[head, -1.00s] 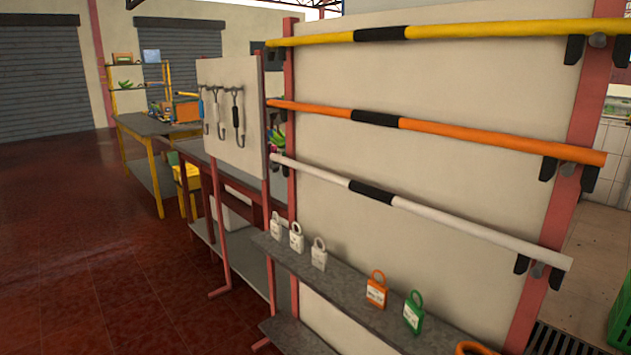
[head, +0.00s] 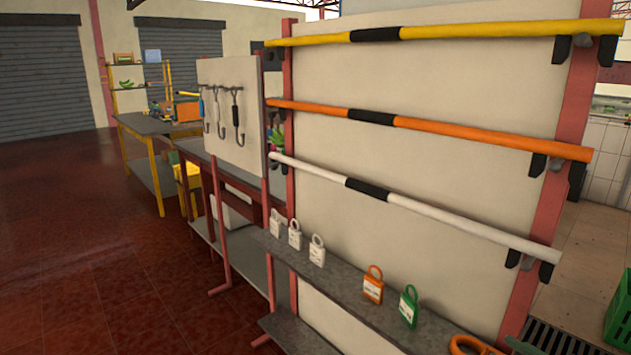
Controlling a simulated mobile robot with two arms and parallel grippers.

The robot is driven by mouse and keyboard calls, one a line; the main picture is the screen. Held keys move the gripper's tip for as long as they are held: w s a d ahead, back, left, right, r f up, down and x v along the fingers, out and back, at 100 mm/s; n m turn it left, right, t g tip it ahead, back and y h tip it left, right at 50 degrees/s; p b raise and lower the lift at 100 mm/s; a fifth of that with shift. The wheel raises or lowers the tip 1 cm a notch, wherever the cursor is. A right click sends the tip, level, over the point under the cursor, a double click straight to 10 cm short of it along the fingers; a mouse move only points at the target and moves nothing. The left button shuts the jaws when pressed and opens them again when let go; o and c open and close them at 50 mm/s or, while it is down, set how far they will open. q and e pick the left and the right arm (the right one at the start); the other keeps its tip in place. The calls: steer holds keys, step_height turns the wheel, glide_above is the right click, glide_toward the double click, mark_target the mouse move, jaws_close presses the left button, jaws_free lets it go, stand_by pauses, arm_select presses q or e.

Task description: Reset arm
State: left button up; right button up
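Neither of my grippers nor my arms shows in the head view. In front of me is a rack panel (head: 430,80) with three poles lying across black brackets. The top pole is yellow (head: 480,31), the middle one orange (head: 490,138), and the lowest white (head: 450,222). Each has a black grip band. A grey shelf (head: 340,281) below holds three white padlock-shaped tags, an orange one (head: 373,285) and a green one (head: 409,306). A larger orange ring-shaped object (head: 472,346) is cut off by the bottom edge.
A small board (head: 232,115) with several hanging hooks stands left of the rack. Workbenches, one with yellow legs (head: 157,170), stand behind it. A green crate (head: 619,310) is at the right edge. The red tiled floor (head: 80,270) at left is clear.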

steer(key=d+f+m+h, duration=0.3)
steer(key=d+f+m, duration=0.25)
steer(key=d, duration=0.25)
steer(key=d+f+m+h, duration=0.2)
steer(key=d+f+m, duration=0.3)
steer(key=d+m, duration=0.25)
steer(key=s+d+f+m+g+h, duration=0.3)
steer(key=s+d+f+m+h, duration=0.25)
steer(key=d+f+m, duration=0.5)
steer(key=s+d+f+m+g+h, duration=0.25)
steer(key=s+d+f+m, duration=0.2)
steer(key=s+d, duration=0.4)
steer(key=s+d+f+m+g+h, duration=0.1)
steer(key=s+d+f+m+g, duration=0.4)
steer(key=s, duration=0.6)
steer(key=s+d+f+m+g+h, duration=0.2)
steer(key=s+d+m, duration=0.4)
steer(key=s+d, duration=0.3)
steer(key=s+a+f+m+y, duration=0.15)
steer(key=s+a+f, duration=0.25)
steer(key=a+f, duration=0.8)
steer(key=s+a+f+m+y, duration=0.1)
steer(key=s+a+f+y, duration=0.25)
steer(key=a+f, duration=0.95)
steer(key=s+a+m+g+y+p, duration=0.1)
steer(key=s+a+y+p, duration=0.1)
steer(key=a, duration=3.4)
steer(key=shift+s+a+f+m+y, duration=0.35)
steer(key=shift+s+a+y, duration=0.05)
steer(key=shift+y, duration=0.5)
